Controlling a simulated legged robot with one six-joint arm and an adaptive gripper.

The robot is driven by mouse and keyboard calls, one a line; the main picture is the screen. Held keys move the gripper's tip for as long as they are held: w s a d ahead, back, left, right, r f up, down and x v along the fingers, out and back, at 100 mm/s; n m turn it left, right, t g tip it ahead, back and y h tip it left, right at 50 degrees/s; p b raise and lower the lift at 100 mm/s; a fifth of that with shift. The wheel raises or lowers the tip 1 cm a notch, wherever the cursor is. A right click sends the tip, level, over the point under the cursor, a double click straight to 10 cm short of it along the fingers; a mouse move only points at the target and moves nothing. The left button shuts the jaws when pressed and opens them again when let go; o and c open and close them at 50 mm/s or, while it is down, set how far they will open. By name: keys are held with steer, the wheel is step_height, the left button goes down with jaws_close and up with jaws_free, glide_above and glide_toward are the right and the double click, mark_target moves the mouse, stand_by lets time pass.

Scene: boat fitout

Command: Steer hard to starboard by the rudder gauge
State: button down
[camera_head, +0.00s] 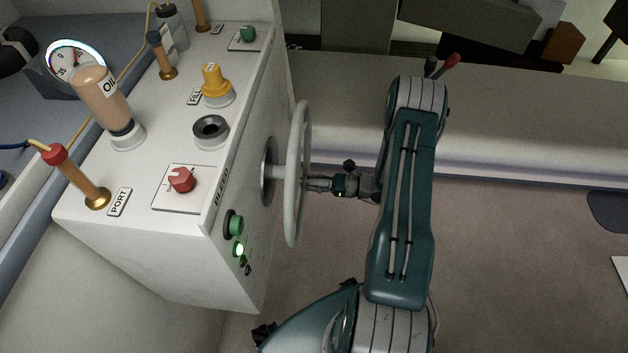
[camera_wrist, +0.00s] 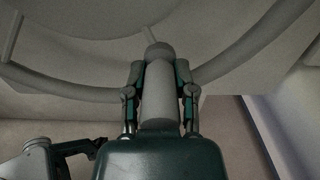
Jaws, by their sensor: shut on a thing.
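The grey steering wheel (camera_head: 297,175) stands on the right side face of the white console, seen nearly edge-on in the head view. Its rim (camera_wrist: 60,88) arcs across the wrist view. My gripper (camera_head: 322,184) is at the wheel's right side, and its fingers (camera_wrist: 160,88) are closed on both sides of a pale cylindrical handle (camera_wrist: 160,100) at the rim. The rudder gauge (camera_head: 68,57) is a round dial at the back left with a lit rim and red and green on its face. The oil bottle partly covers it, and I cannot read its needle surely.
On the console top (camera_head: 75,215) stand an oil bottle (camera_head: 100,97), a yellow cap (camera_head: 214,82), an open filler port (camera_head: 210,131), a red bleed knob (camera_head: 181,179) and brass fittings with hoses. Green buttons (camera_head: 235,223) are on the side face.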

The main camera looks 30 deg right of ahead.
steer(key=s+a+f+m, duration=0.1)
steer(key=s+a+m, duration=0.2)
steer(key=s+m, duration=0.2)
steer(key=shift+s+a+f+m, duration=0.2)
steer(key=shift+a+m, duration=0.15)
steer(key=shift+m, duration=0.25)
stand_by(0.3)
steer(key=shift+c, duration=2.1)
jaws_free()
steer(key=v, duration=1.2)
